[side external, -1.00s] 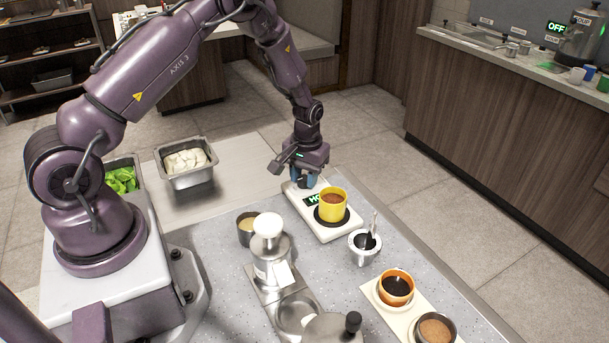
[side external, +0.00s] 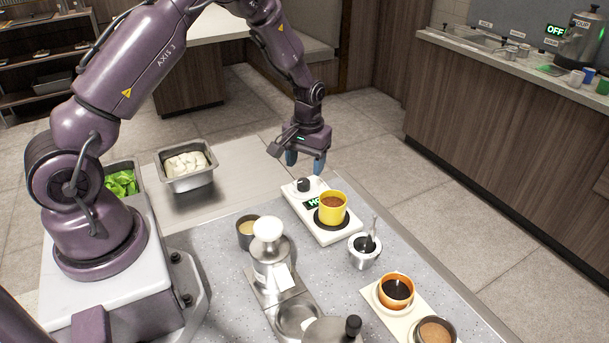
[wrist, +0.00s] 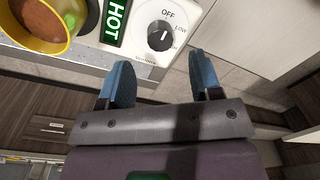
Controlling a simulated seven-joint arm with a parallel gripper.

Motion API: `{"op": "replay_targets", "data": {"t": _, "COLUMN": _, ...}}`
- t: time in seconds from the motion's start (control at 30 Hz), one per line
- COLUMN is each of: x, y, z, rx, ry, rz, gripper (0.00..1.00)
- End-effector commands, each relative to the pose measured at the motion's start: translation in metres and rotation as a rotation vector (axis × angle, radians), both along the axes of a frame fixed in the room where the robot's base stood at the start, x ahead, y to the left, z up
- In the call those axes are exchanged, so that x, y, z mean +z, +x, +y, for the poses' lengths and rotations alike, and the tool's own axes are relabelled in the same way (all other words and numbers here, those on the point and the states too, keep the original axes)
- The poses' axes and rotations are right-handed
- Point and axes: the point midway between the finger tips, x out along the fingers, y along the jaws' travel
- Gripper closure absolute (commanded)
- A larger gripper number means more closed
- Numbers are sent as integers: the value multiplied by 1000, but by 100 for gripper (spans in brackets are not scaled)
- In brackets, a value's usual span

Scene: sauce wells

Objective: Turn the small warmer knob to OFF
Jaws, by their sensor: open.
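The small warmer (side external: 335,236) is a white slab with a green-lit display (side external: 314,203); the wrist view shows that it reads HOT (wrist: 115,20). Its black knob (side external: 303,185) is at the warmer's far end. In the wrist view the knob (wrist: 160,36) has OFF printed above it and LOW to its upper right; its exact pointer setting is hard to tell. A yellow cup (side external: 333,208) of brown sauce stands on the warmer's dark plate. My gripper (side external: 305,163) is open and empty, above and apart from the knob; its blue fingertips (wrist: 162,76) are spread.
A metal cup with a spoon (side external: 365,248) stands beside the warmer. A pump dispenser (side external: 270,255) and small sauce bowl (side external: 247,232) stand left of it. An orange cup (side external: 396,290) is in front. A far counter has a separate OFF display (side external: 555,30).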

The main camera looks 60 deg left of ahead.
Motion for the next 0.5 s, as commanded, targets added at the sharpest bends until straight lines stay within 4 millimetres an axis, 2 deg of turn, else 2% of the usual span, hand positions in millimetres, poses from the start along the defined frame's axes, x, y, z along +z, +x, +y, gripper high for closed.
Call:
{"op": "replay_targets", "data": {"t": 0.03, "x": 14, "y": 1, "z": 0, "rx": -1, "ry": 1, "rz": -5, "gripper": 41}}
{"op": "replay_targets", "data": {"t": 0.2, "x": 49, "y": 2, "z": -2, "rx": 1, "ry": 1, "rz": -4, "gripper": 41}}
{"op": "replay_targets", "data": {"t": 0.33, "x": 67, "y": 2, "z": -3, "rx": 1, "ry": 0, "rz": -2, "gripper": 41}}
{"op": "replay_targets", "data": {"t": 0.5, "x": 78, "y": 2, "z": -3, "rx": 1, "ry": 0, "rz": 0, "gripper": 41}}
